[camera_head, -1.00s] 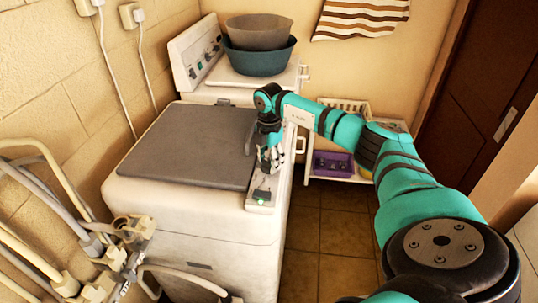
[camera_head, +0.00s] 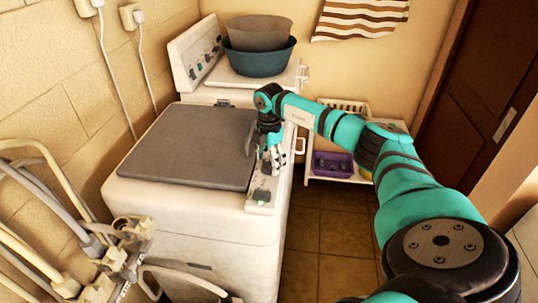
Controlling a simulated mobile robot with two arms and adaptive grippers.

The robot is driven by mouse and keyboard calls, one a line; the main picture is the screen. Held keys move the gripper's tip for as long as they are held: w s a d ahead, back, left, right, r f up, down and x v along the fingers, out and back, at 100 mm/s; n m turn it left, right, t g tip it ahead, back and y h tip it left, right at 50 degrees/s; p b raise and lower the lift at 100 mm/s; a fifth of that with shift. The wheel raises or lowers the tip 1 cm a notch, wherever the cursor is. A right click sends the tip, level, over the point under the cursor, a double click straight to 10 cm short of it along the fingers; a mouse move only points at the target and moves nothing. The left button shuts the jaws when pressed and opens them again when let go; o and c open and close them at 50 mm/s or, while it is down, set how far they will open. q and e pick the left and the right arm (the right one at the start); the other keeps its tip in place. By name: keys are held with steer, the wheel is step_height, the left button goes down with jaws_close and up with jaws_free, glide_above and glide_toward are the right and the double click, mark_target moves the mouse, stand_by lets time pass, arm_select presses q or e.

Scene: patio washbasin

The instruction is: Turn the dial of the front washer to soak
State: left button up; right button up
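The front washer (camera_head: 190,205) is white with a dark grey lid (camera_head: 190,145). Its narrow control panel (camera_head: 259,197) runs along the right edge of the top, with a small green light or button at the near end. My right gripper (camera_head: 272,162) points down over this panel, at or just above it. The gripper hides the part of the panel beneath it, and the dial cannot be made out. Whether its fingers are open or closed on something is too small to tell. My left gripper is out of view.
A second washer (camera_head: 190,58) stands behind, with stacked basins (camera_head: 260,58) on it. A shelf with a purple bin (camera_head: 333,163) is at the back. Pipes (camera_head: 70,235) are at front left. Tiled floor (camera_head: 325,230) is clear right of the front washer.

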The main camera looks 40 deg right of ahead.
mark_target(269, 162)
step_height(269, 162, up, 12)
stand_by(0.6)
stand_by(0.5)
